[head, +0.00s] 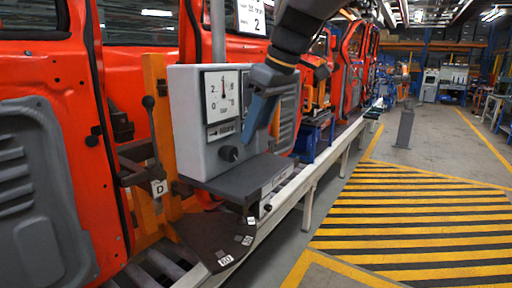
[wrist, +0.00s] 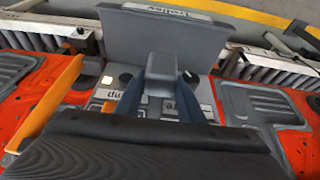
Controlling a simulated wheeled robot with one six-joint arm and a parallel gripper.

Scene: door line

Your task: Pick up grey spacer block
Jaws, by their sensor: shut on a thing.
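The grey spacer block (wrist: 162,68) sits between the two blue fingers of my gripper in the wrist view. My gripper (wrist: 160,100) is shut on it. In the head view my gripper (head: 260,112) points down in front of the grey gauge box (head: 198,135), above the dark shelf (head: 238,176). The block cannot be made out there behind the blue finger. In the wrist view the block overlaps the shelf (wrist: 210,35); its lower end appears clear of the shelf, though the gap is hard to judge.
Orange doors (head: 100,200) line the left side. A dark plate (head: 215,240) with small tags is below the shelf. The striped floor (head: 420,215) at right is clear; a grey post (head: 405,127) stands farther back.

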